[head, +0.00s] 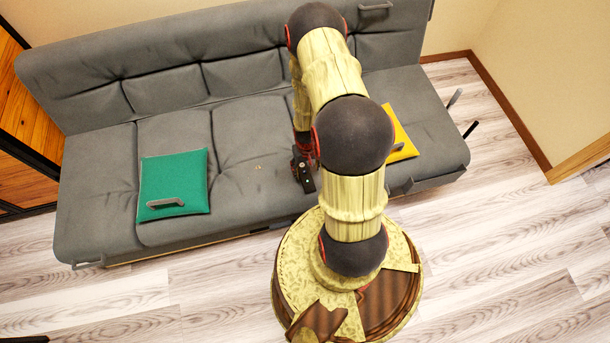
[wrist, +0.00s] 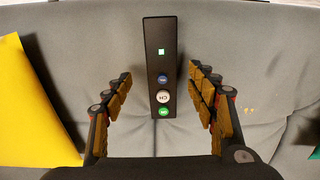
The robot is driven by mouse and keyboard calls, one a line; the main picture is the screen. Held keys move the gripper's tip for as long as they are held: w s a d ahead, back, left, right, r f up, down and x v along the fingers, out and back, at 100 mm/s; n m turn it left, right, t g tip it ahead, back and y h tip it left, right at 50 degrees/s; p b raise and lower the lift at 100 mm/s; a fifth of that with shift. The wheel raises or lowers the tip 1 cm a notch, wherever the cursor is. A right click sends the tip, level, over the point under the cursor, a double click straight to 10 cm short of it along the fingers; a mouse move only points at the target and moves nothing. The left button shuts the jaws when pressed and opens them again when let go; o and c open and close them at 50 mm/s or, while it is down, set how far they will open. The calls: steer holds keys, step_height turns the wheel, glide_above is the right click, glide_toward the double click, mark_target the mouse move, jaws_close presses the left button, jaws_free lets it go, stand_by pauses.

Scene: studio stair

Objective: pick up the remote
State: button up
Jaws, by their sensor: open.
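The remote (wrist: 161,60) is a long black bar with a lit green square and blue, white and green round buttons. It lies on the grey sofa seat (wrist: 255,70), lengthwise up the wrist view. My gripper (wrist: 160,76) is open above it, with one finger on each side and a visible gap between each finger and the remote. The near end of the remote lies between the fingers; its far end reaches beyond them. In the head view my gripper (head: 302,165) is over the middle of the seat, partly hidden by my arm.
A green cushion (head: 190,170) with a grey handle-shaped object (head: 166,203) lies left on the sofa (head: 95,185). A yellow cushion (head: 403,140) is right of my arm, partly hidden; its edge (wrist: 30,110) shows in the wrist view. The seat between green cushion and gripper is mostly clear.

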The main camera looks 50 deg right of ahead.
mark_target(305, 174)
steer(key=f, duration=0.1)
steer(key=f+b, duration=0.1)
steer(key=f, duration=0.1)
steer(key=f+b, duration=0.1)
steer(key=shift+w+f, duration=0.35)
steer(key=shift+r, duration=0.1)
steer(key=shift+c, duration=0.8)
steer(key=c, duration=1.1)
steer(key=shift+c, duration=0.3)
